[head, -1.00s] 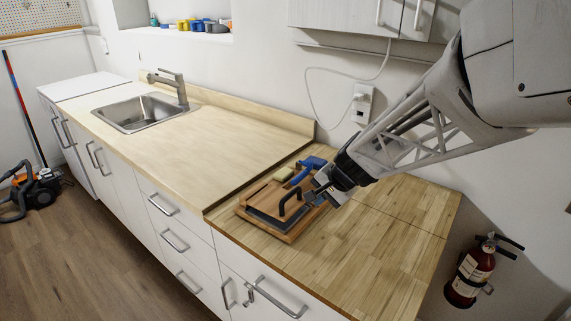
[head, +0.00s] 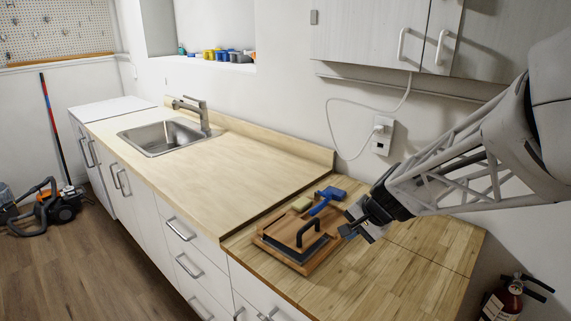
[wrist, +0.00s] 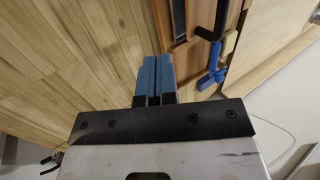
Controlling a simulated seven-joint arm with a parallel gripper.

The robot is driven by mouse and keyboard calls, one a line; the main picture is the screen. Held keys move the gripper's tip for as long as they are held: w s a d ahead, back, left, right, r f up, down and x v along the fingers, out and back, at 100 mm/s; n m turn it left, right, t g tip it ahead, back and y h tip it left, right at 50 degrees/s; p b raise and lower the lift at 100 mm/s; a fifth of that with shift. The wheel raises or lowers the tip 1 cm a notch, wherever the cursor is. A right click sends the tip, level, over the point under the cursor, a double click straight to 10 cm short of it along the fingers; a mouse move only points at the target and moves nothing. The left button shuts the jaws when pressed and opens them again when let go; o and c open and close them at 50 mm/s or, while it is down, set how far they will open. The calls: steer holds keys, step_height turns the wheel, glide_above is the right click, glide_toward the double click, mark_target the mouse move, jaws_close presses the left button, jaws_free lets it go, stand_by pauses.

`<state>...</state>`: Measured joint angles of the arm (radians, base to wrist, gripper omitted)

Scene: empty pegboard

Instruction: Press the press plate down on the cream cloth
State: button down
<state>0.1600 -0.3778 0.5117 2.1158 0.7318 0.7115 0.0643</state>
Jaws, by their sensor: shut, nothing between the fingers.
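The press plate (head: 283,249) looks like a dark, flat piece with an upright black handle (head: 309,231). It sits on a brown wooden board (head: 321,256) on the counter; part of the handle also shows at the top of the wrist view (wrist: 212,28). I cannot make out a cream cloth; whether one lies under the plate is hidden. My gripper (head: 346,232) is just right of the board, apart from the handle. Its blue fingers (wrist: 155,75) are together and empty, over bare wood in the wrist view.
A blue tool (head: 325,201) and a small cream-yellow block (head: 302,204) lie at the board's back edge. Butcher-block counter (head: 420,245) is clear to the right. A wall with a socket (head: 382,135) and a cable stands behind, and a cabinet (head: 385,35) hangs above.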

steer(key=w+a+r+n+g+h, duration=0.1)
steer(key=w+a+r+g+h, duration=0.1)
steer(key=w+a+r+g, duration=0.35)
step_height(320, 180, up, 7)
steer(key=m+h, duration=0.1)
steer(key=h, duration=0.4)
glide_above(308, 224)
steer(key=w+a, duration=0.3)
steer(key=shift+d+f+g, duration=0.15)
steer(key=shift+f+g, duration=0.05)
steer(key=shift+g, duration=0.15)
steer(key=shift+f, duration=0.1)
steer(key=x, duration=1.4)
steer(key=shift+a, duration=0.3)
